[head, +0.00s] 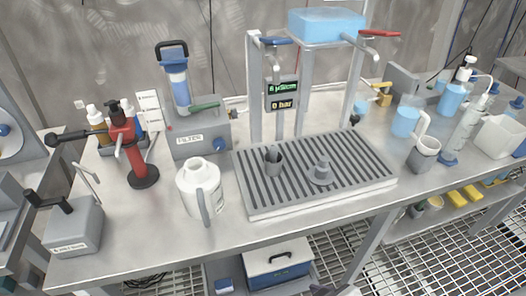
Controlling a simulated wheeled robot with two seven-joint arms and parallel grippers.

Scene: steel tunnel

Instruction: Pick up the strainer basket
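I cannot tell for certain which thing is the strainer basket. Two small grey things stand on the slatted drip tray (345,200) in the head view. One is a grey cup-like piece (274,167) with a darker part sticking up from it, at the tray's left. The other is a low, round, stepped grey piece (322,173) with a knob on top, near the tray's middle. They stand apart, and neither is held. Neither of my grippers can be made out in the head view.
A white jug (200,190) stands left of the tray, before the filter unit (198,140). A red lever device (132,150) is farther left. Taps and a display (282,94) rise behind the tray. A grey mug (423,154) and blue jug (405,121) stand right.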

